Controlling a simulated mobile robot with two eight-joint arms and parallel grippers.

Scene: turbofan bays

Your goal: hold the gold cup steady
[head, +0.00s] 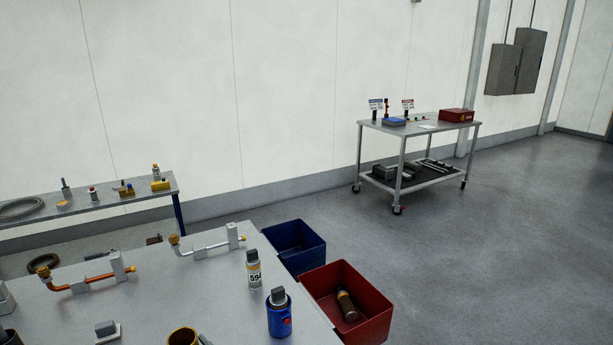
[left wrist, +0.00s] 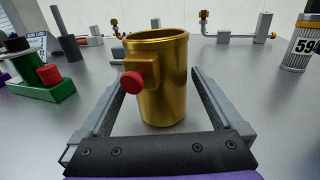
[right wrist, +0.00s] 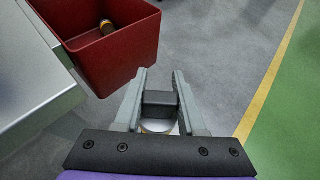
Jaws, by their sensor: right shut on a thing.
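The gold cup (left wrist: 165,90) stands upright on the grey bench in the left wrist view, with a red knob (left wrist: 132,82) on its side facing left. Its rim also shows at the bottom edge of the head view (head: 183,337). My left gripper (left wrist: 160,85) is open, with one finger on each side of the cup. My right gripper (right wrist: 159,95) is shut on the dark grey block-shaped top (right wrist: 160,106) of an object with a pale round part below, mostly hidden by the gripper. Neither gripper shows in the head view.
A red bin (head: 380,312) with a brown canister (head: 347,305) and a blue bin (head: 318,246) stand at the bench's right edge. A wheeled cart (head: 440,128) stands far off.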

